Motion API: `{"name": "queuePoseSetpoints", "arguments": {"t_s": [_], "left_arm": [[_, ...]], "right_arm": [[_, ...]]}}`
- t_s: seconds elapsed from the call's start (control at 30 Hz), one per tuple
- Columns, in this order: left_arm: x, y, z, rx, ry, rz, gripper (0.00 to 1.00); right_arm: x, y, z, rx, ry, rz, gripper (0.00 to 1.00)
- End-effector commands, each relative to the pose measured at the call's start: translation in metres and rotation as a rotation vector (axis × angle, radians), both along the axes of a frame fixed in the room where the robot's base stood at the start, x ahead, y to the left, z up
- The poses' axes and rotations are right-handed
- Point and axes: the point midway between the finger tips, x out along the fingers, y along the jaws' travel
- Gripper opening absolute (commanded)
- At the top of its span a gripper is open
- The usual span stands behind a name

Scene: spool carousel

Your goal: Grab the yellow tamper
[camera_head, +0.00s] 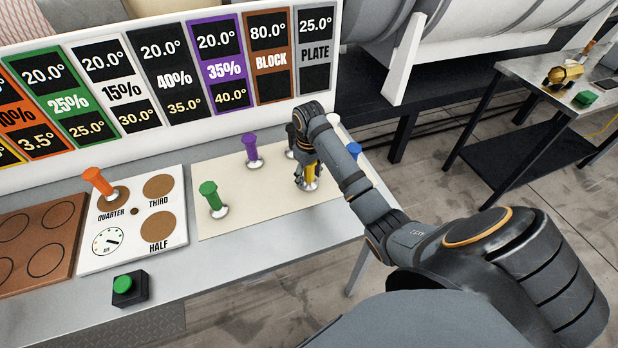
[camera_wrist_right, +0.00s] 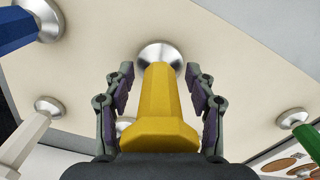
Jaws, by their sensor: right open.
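The yellow tamper (camera_head: 310,172) stands on the cream mat (camera_head: 280,196), mostly hidden behind my right gripper (camera_head: 303,155) in the head view. In the right wrist view the yellow tamper (camera_wrist_right: 165,112) fills the middle, its handle pointing toward the camera and its round metal base (camera_wrist_right: 160,54) at the far end. My right gripper (camera_wrist_right: 160,100) is open, with one finger on each side of the handle. Gaps show between the fingers and the handle. My left gripper is not in view.
Green (camera_head: 210,195), purple (camera_head: 252,150), white (camera_head: 333,122) and blue (camera_head: 354,150) tampers stand around it. An orange tamper (camera_head: 97,181) stands on the white board (camera_head: 165,236). A green button (camera_head: 124,285) sits at the bench's front. A label panel (camera_head: 135,112) rises behind.

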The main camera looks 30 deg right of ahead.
Motion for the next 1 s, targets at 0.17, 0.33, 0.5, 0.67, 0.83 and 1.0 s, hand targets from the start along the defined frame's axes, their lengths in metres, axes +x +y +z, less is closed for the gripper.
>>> {"name": "queuePoseSetpoints", "arguments": {"t_s": [0.17,0.33,0.5,0.67,0.83,1.0], "left_arm": [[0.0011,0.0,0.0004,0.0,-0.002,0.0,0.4],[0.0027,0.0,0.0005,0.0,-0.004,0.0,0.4],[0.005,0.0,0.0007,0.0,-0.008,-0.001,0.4],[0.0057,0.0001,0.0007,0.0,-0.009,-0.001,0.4],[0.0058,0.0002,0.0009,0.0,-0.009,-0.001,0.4],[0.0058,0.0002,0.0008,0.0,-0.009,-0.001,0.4]], "right_arm": [[0.0002,-0.0003,0.0003,-0.001,-0.001,0.0,0.55],[0.0003,-0.0004,0.0004,-0.001,0.0,0.0,0.32],[0.0003,-0.0005,0.0004,-0.001,-0.001,0.0,0.09],[0.0003,-0.0006,0.0005,-0.001,-0.001,-0.001,0.0],[0.0005,-0.0005,0.0009,-0.002,-0.001,-0.001,0.0],[0.0008,-0.0006,0.0039,-0.002,-0.002,0.0,0.0]]}}
